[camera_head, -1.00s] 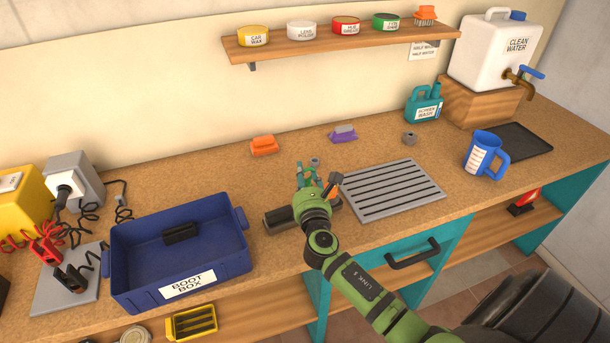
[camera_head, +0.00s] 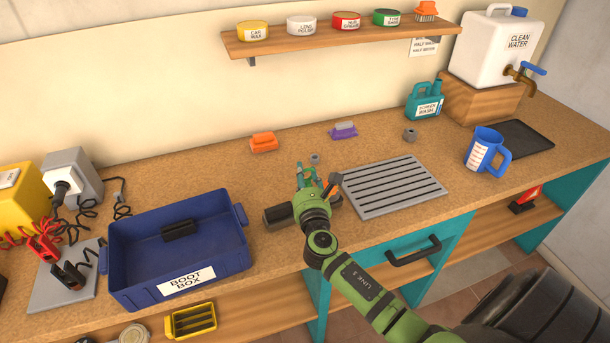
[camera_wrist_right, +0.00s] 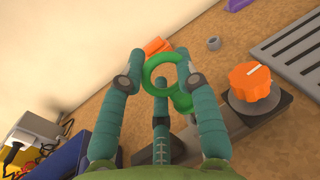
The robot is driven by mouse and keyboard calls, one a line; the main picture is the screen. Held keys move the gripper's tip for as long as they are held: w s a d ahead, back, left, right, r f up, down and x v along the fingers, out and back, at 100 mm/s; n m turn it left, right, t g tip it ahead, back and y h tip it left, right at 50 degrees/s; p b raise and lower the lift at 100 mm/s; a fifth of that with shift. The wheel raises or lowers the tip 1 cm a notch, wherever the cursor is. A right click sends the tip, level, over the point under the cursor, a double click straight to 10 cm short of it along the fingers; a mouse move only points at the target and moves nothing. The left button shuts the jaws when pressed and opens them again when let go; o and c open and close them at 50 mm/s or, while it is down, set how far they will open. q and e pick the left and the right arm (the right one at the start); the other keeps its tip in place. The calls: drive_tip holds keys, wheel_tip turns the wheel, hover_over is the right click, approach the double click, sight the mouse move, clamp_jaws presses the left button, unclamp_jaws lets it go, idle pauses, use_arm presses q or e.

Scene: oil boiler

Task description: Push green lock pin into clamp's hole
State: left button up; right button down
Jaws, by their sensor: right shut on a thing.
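My right gripper (camera_head: 307,174) is low over the worktop by the clamp; its teal fingers (camera_wrist_right: 158,68) are closed on the green lock pin (camera_wrist_right: 163,58). The pin shows as a ring between the fingertips, with a green part lower right, beside the clamp. The clamp (camera_head: 278,216) is a dark grey body lying on the worktop, partly behind my arm. In the wrist view the clamp (camera_wrist_right: 262,110) has an orange knob (camera_wrist_right: 250,80). Its hole and the pin's tip are hidden, so I cannot tell whether they meet. My left gripper is not in view.
A blue boot box (camera_head: 240,255) stands left of the clamp and a grey slotted grate (camera_head: 395,188) lies to the right. A small grey ring (camera_head: 314,159), an orange brush (camera_head: 263,143) and a purple brush (camera_head: 343,131) lie behind. The worktop (camera_head: 220,170) between them is clear.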

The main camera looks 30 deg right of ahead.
drive_tip(key=shift+f+b, duration=1.4)
drive_tip(key=shift+f, duration=0.25)
drive_tip(key=c, duration=1.1)
unclamp_jaws()
drive_tip(key=shift+o, duration=1.3)
drive_tip(key=v, duration=1.2)
